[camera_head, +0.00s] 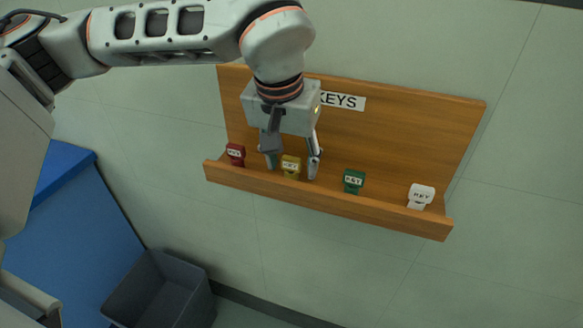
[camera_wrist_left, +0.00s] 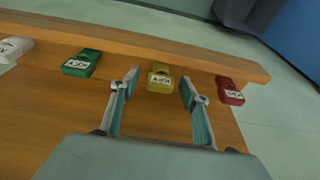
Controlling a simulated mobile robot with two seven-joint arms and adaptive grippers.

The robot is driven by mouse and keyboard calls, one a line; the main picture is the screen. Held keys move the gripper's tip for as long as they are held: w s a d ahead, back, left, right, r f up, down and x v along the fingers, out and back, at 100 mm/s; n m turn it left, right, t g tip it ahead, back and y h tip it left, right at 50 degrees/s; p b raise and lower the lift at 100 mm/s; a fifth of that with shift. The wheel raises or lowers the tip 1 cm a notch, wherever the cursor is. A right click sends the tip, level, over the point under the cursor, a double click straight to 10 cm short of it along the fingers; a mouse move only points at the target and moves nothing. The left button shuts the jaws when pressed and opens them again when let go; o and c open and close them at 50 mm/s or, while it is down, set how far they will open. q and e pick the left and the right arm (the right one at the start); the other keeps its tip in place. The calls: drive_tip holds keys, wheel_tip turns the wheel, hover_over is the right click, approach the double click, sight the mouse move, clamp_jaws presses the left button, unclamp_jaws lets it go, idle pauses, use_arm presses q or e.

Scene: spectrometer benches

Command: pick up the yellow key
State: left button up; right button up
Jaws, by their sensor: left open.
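The yellow key (camera_head: 291,166) stands on the ledge of a wooden key rack (camera_head: 400,135), between a red key and a green key. My left gripper (camera_head: 291,168) is open at the rack, with one finger on either side of the yellow key in the head view. In the left wrist view the yellow key (camera_wrist_left: 160,79) shows between and just beyond the open fingertips (camera_wrist_left: 159,82). I see no contact between the fingers and the key. My right gripper is not in view.
On the same ledge are a red key (camera_head: 236,154), a green key (camera_head: 353,181) and a white key (camera_head: 420,196). The ledge has a raised front lip. A grey bin (camera_head: 160,290) and a blue surface (camera_head: 75,230) are below left.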

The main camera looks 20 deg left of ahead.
use_arm(q)
drive_tip(key=c, duration=1.1)
